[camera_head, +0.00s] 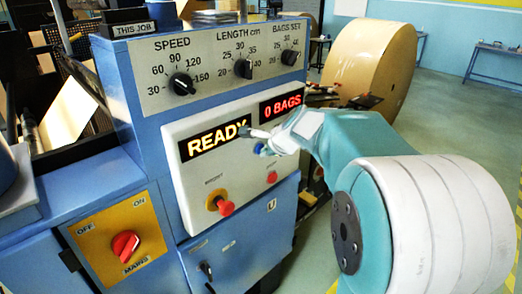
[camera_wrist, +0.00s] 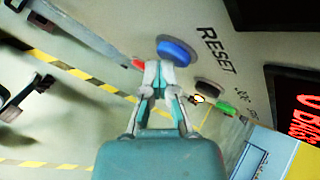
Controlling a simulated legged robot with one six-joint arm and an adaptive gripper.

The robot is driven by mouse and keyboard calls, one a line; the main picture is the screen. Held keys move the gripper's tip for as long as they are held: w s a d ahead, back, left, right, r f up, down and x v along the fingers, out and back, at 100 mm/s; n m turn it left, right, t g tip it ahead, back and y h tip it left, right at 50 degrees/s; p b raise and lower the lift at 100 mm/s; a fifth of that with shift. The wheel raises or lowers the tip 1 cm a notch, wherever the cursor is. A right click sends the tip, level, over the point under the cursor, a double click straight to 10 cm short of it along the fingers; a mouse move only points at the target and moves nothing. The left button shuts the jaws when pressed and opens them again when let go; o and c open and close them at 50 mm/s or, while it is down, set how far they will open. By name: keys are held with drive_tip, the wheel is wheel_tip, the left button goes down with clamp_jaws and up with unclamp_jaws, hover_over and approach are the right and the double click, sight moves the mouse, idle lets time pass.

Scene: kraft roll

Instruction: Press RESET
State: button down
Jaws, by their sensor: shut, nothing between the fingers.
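The RESET label (camera_wrist: 218,50) is printed on the white panel, rotated in the wrist view. In the head view my gripper (camera_head: 247,132) is in front of the panel, by the READY display (camera_head: 214,138). I cannot tell whether the fingertips touch anything.
The wrist view shows a dark button (camera_wrist: 208,88), a green button (camera_wrist: 226,108) and a partly hidden red button (camera_wrist: 138,63). A red mushroom knob (camera_head: 225,207), the mains switch (camera_head: 125,244) and a 0 BAGS display (camera_head: 281,104) are on the machine. A paper roll (camera_head: 370,60) stands behind.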

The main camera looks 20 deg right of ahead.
drive_tip(key=shift+s+d, duration=0.2)
drive_tip(key=shift+s, duration=0.45)
drive_tip(key=shift+s+d, duration=0.3)
drive_tip(key=shift+s, duration=0.5)
drive_tip(key=shift+s+d, duration=0.25)
drive_tip(key=shift+s, duration=0.5)
drive_tip(key=shift+s+d, duration=0.3)
drive_tip(key=shift+s, duration=0.5)
